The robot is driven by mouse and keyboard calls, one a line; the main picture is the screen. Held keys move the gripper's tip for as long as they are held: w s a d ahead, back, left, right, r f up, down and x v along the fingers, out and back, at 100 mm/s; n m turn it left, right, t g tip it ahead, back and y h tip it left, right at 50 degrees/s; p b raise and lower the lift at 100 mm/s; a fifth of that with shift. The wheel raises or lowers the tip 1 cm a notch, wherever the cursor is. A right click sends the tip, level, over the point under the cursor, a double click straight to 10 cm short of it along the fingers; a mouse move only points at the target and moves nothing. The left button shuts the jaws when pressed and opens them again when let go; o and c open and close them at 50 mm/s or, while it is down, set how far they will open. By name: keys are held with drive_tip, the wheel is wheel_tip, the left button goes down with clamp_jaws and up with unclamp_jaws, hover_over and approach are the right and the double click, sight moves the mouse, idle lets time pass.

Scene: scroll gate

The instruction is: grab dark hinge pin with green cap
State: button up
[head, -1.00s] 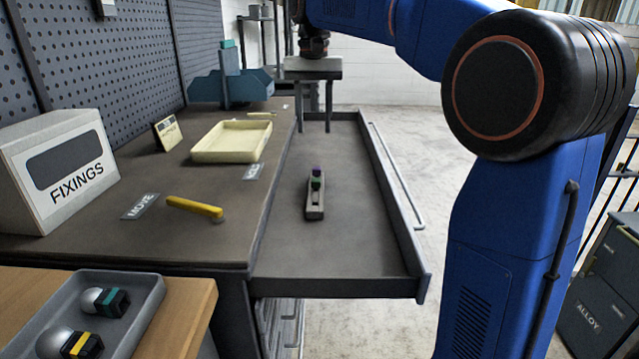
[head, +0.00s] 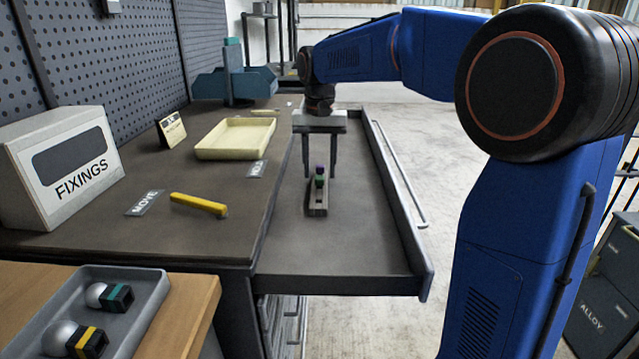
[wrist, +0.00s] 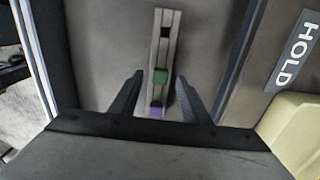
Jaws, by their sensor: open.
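A narrow grey holder (head: 318,207) stands in the open drawer. It carries a green-capped piece (head: 319,182), with a purple-capped one (head: 319,170) just behind it. In the wrist view the green cap (wrist: 160,77) lies between the fingertips and the purple cap (wrist: 156,111) sits nearer the palm. The pin shaft under the green cap is mostly hidden. My gripper (head: 320,174) points down over the holder, its two fingers apart to either side. It holds nothing, and gaps show between the fingers and the green cap in the wrist view (wrist: 159,82).
The drawer wall (head: 400,215) runs along the right. On the bench at left are a cream tray (head: 235,153), a yellow bar (head: 198,205) and the FIXINGS box (head: 65,170). A grey tray (head: 150,305) holds two capped knobs at front left. The drawer front is clear.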

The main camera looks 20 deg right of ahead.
drive_tip(key=shift+f, duration=1)
clamp_jaws()
